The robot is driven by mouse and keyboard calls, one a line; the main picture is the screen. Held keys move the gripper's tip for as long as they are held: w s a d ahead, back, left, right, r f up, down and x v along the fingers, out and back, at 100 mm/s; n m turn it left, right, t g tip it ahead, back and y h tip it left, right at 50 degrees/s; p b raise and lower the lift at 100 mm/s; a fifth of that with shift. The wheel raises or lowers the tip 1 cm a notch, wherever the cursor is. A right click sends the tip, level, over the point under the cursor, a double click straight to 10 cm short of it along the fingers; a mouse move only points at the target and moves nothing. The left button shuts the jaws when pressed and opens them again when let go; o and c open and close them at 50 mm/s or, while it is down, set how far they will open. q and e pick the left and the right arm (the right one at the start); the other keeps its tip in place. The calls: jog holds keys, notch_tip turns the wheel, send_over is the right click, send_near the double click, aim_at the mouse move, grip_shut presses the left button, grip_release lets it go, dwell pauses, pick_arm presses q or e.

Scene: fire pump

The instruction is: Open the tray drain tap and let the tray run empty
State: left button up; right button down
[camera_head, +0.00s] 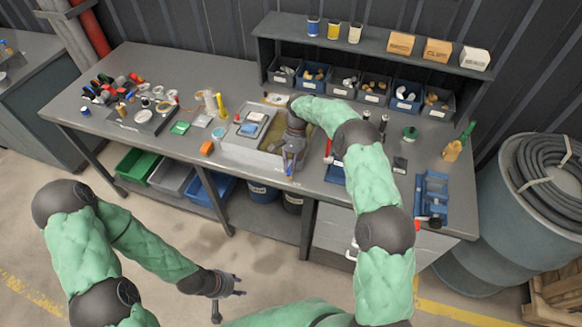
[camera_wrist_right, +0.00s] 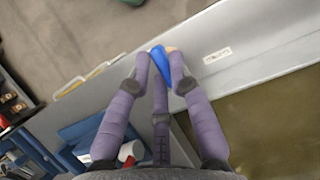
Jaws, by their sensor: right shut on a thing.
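The grey tray (camera_head: 229,151) stands at the bench's front edge with murky yellow-brown liquid (camera_head: 262,140) in it; the liquid also shows in the right wrist view (camera_wrist_right: 275,130). My right gripper (camera_head: 289,170) is over the tray's front right side. In the wrist view its fingers (camera_wrist_right: 160,65) are shut on the blue tap handle (camera_wrist_right: 158,57), outside the tray's front wall (camera_wrist_right: 245,45). A brass-coloured bit of the tap shows beside the handle; the fingers hide the rest. My left gripper (camera_head: 232,286) is open and empty, low in front of the bench.
Small parts and tools (camera_head: 145,112) cover the bench's left side. A shelf with parts bins (camera_head: 345,82) stands at the back. A blue holder (camera_head: 432,193) is at the right.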

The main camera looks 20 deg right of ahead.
dwell(0.4)
jog(key=c, duration=1.1)
grip_release()
jog(key=v, duration=1.2)
